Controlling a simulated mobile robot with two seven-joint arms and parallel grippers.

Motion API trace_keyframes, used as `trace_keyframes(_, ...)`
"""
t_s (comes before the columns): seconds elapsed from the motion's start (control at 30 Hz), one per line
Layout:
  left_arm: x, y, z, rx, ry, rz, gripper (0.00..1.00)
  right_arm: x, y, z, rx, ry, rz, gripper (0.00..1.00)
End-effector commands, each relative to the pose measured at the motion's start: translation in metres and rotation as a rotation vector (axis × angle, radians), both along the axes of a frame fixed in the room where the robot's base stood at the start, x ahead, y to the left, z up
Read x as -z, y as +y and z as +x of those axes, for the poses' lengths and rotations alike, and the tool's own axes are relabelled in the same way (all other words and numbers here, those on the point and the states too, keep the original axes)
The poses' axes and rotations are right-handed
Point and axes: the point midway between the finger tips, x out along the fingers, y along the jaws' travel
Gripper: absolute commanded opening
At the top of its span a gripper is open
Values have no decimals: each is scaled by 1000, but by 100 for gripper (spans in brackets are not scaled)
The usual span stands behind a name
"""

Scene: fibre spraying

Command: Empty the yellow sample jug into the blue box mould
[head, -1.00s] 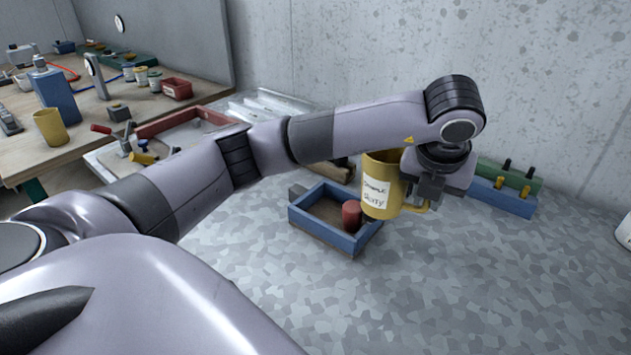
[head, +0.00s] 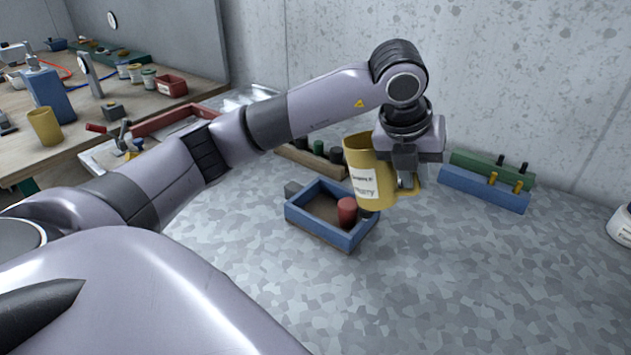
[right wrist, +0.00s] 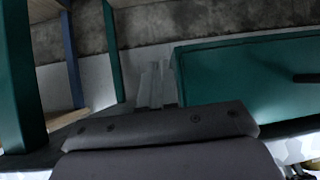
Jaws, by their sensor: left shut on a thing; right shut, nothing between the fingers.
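The yellow sample jug (head: 362,160) has a white label and hangs in the air in the head view, leaning slightly. My left gripper (head: 405,178) is shut on its handle at the jug's right side. The blue box mould (head: 316,228) lies on the grey floor to the lower left of the jug, which overlaps its right end in the picture. A red cylinder (head: 347,211) stands at the mould's right end. The jug's contents are hidden. My right gripper (right wrist: 160,125) shows as a grey bolted shape in the right wrist view, shut and empty.
Blue (head: 485,190) and green (head: 520,174) blocks with pegs lie by the wall at right. A bench (head: 85,130) at left holds another yellow vessel (head: 45,127) and a red bin (head: 171,86). A green surface (right wrist: 250,80) is close to my right wrist. Front floor is clear.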

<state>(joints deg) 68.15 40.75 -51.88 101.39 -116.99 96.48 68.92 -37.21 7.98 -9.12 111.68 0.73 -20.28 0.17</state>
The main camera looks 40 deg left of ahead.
Motion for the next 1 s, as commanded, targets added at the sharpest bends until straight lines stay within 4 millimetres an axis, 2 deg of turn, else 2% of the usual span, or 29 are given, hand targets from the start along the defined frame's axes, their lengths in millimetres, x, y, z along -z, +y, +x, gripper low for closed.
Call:
trace_keyframes(0.73,-37,42,-4,-5,-44,-373,0,-3,0,0,0,0,0,0)
trace_keyframes(1.0,-39,45,-5,-2,-50,-426,0,-3,0,0,0,0,0,0)
